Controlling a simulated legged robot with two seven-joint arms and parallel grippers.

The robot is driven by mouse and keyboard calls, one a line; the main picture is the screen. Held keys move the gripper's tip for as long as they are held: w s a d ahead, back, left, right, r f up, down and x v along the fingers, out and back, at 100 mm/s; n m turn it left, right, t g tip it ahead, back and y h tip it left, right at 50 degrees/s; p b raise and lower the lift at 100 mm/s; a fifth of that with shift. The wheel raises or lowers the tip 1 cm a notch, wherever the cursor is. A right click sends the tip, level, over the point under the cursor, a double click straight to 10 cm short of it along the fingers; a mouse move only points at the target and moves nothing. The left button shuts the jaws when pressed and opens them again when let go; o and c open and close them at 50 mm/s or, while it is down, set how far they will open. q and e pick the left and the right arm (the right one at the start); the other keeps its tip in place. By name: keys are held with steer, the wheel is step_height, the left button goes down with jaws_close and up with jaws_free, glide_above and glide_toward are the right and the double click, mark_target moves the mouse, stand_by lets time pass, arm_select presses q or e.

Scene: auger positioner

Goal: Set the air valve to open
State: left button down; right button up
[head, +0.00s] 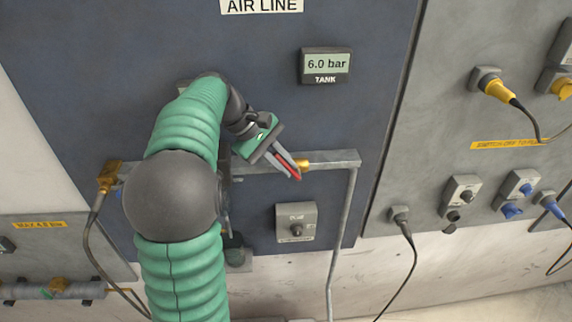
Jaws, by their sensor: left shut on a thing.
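The air valve shows as a small brass body (303,165) on the grey horizontal pipe, under the AIR LINE sign. A red lever (291,170) lies beside the brass body, between the fingers of my left gripper (289,167). The gripper is shut on the red lever, and its fingers point down and right. Fingers and gripper body hide part of the lever, so its exact angle to the pipe is hard to tell. My right gripper is not in view.
A display (327,65) above reads 6.0 bar, TANK. A grey box with a knob (296,223) sits below the pipe (335,158). A right-hand panel carries a yellow plug (496,89), blue plugs and hanging cables.

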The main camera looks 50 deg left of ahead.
arm_select(q)
steer(key=shift+w+r, duration=0.1)
steer(key=c, duration=1.5)
jaws_free()
steer(key=shift+a, duration=0.1)
steer(key=shift+o, duration=0.2)
steer(key=shift+a, duration=0.1)
